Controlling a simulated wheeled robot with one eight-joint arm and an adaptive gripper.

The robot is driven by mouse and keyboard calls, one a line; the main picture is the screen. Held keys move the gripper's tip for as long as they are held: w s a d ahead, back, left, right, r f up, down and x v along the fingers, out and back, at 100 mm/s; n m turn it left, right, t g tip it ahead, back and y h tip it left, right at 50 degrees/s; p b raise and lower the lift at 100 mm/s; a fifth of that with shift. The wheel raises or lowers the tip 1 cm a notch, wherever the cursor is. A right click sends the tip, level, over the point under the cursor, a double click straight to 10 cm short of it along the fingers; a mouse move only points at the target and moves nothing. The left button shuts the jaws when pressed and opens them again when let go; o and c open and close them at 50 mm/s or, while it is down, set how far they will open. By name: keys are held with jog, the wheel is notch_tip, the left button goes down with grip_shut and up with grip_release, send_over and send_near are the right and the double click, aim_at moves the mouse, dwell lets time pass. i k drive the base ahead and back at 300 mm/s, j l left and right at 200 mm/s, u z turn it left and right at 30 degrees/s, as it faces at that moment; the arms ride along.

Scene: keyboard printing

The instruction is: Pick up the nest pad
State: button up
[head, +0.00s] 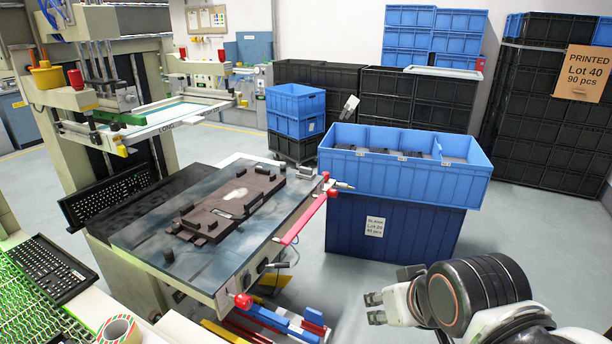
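A long dark brown plate with several raised blocks (215,214) lies on the grey machine table (150,248). It looks like the nest, with a pale patch (237,195) on top. I cannot tell for sure which part is the nest pad. My gripper (374,309) is at the lower right, in front of the dark blue crate and well to the right of the machine table. Its two fingertips are apart, with nothing visible between them.
A blue crate (400,187) with dark contents stands on a dark blue crate (345,225) behind my gripper. A red bar (303,219) edges the table's right side. Black keyboards (50,270) lie at the left. Floor between table and crates is partly clear.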

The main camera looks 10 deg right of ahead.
aim_at(307, 173)
jog(key=k+u, duration=0.15)
jog(key=k, duration=0.25)
jog(key=k+j+u, duration=0.15)
jog(key=k, duration=0.3)
jog(key=k+j+u, duration=0.15)
jog(key=k, duration=0.25)
jog(key=i+l+u, duration=0.2)
jog(key=u, duration=0.25)
jog(key=i+l+u, duration=0.15)
jog(key=l+u, duration=0.15)
jog(key=u, duration=0.2)
jog(key=i+l+u, duration=0.1)
jog(key=l+u, duration=0.2)
jog(key=u, duration=0.15)
jog(key=i+l, duration=0.15)
jog(key=l, duration=0.6)
jog(key=i+l, duration=0.2)
jog(key=l, duration=0.55)
jog(key=i+l, duration=0.15)
jog(key=l, duration=0.6)
jog(key=i+l, duration=0.15)
jog(key=l, duration=0.6)
jog(key=i+l, duration=0.15)
jog(key=l, duration=0.55)
jog(key=i+l, duration=0.2)
jog(key=l, duration=0.55)
jog(key=i+l, duration=0.15)
jog(key=l, duration=0.6)
jog(key=i+l, duration=0.15)
jog(key=l, duration=0.6)
